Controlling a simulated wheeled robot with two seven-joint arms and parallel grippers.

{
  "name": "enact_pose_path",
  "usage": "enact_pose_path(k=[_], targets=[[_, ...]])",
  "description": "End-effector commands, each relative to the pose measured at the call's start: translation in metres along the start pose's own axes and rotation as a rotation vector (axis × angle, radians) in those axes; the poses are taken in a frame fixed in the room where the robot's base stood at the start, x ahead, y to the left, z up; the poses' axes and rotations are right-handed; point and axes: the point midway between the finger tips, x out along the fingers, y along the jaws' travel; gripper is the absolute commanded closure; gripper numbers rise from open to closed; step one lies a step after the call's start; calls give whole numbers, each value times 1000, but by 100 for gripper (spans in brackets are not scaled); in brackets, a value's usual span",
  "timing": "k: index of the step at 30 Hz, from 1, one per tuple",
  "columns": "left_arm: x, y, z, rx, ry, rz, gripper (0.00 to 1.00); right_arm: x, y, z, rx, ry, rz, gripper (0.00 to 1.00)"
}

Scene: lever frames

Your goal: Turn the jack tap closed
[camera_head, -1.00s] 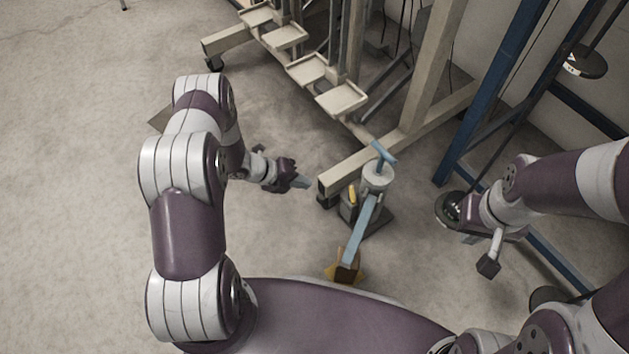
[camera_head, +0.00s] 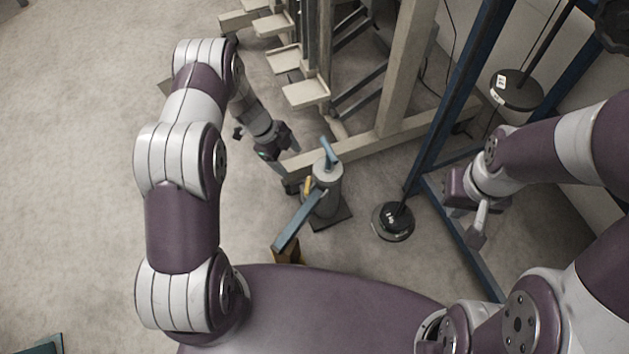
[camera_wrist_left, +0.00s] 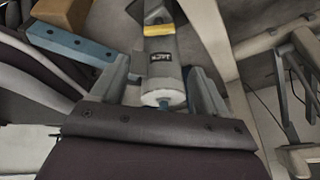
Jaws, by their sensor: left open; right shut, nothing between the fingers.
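The grey jack (camera_head: 326,192) stands upright on the floor, with a blue top piece and a blue lever (camera_head: 301,221) slanting towards me. Its small yellow tap (camera_head: 307,185) is on the body's left side. The jack body (camera_wrist_left: 163,85) and a yellow part, seemingly the tap (camera_wrist_left: 158,30), also show in the left wrist view. My left gripper (camera_head: 280,156) is open, just left of and behind the jack. In the wrist view its fingers (camera_wrist_left: 160,75) appear either side of the jack body; contact cannot be told. My right gripper (camera_head: 472,215) is shut and empty, right of the jack.
A beige steel frame (camera_head: 398,90) with step plates (camera_head: 306,92) stands close behind the jack. A blue rack upright (camera_head: 445,120) and black weight discs (camera_head: 393,221) are to the right. A brown block (camera_head: 287,255) is at the lever's end.

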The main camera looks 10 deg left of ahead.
Motion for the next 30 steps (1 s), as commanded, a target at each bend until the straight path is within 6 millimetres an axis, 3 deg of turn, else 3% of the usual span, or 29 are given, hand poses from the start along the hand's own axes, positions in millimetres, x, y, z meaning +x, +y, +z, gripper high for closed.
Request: enact_pose_path(k=[3,8,15,21,30], targets=[[0,2,6,-189,-25,6,26,0,0,0,0,0,0,100],[14,2,7,-286,-25,4,26,10,0,1,0,0,0,100],[78,4,11,-284,-25,4,26,54,0,7,0,0,0,100],[117,3,10,-283,-24,4,26,79,0,10,0,0,0,100],[128,2,8,-284,-24,3,26,84,0,10,0,0,0,100]])
